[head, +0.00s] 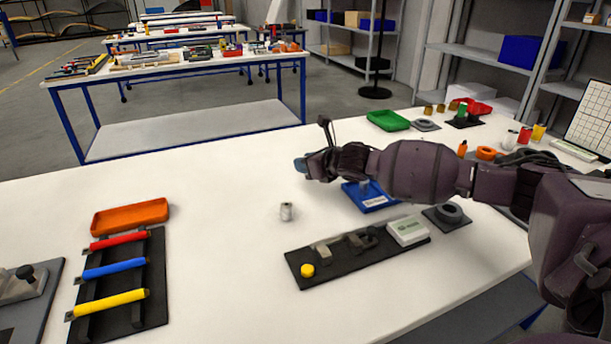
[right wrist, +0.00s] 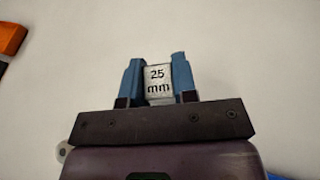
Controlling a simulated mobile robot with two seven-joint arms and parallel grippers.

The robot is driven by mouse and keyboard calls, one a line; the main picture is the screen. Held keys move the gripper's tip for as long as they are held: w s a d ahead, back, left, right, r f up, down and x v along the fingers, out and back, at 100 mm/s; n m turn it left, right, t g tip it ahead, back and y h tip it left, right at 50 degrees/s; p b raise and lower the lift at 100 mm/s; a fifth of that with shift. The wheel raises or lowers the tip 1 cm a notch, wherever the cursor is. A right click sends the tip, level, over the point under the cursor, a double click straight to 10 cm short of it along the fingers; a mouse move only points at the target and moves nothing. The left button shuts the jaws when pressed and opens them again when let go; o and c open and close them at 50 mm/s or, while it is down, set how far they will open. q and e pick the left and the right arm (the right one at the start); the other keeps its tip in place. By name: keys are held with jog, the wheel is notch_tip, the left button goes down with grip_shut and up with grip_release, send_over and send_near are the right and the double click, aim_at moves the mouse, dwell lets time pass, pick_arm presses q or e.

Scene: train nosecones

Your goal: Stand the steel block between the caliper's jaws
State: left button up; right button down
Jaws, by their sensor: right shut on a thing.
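My right gripper (head: 303,165) is above the middle of the white table, its blue fingertips pointing left. In the right wrist view the gripper (right wrist: 159,82) is shut on the steel block (right wrist: 158,78), marked "25 mm", with one blue finger on each side. The block is not clearly visible in the head view. The caliper (head: 357,246) lies on a black base nearer the front, with grey jaws, a yellow button (head: 307,270) and a white display box (head: 407,231). My left gripper is not in view.
An orange tray (head: 130,216) and a black rack (head: 152,310) with coloured handles are at left. The table between is clear.

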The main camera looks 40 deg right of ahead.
aim_at(306, 184)
notch_tip(306, 184, down, 4)
jog(key=shift+r, duration=0.2)
jog(key=c, duration=1.4)
grip_release()
jog(key=shift+f+b, duration=0.2)
jog(key=shift+b, duration=0.1)
jog(key=o, duration=0.5)
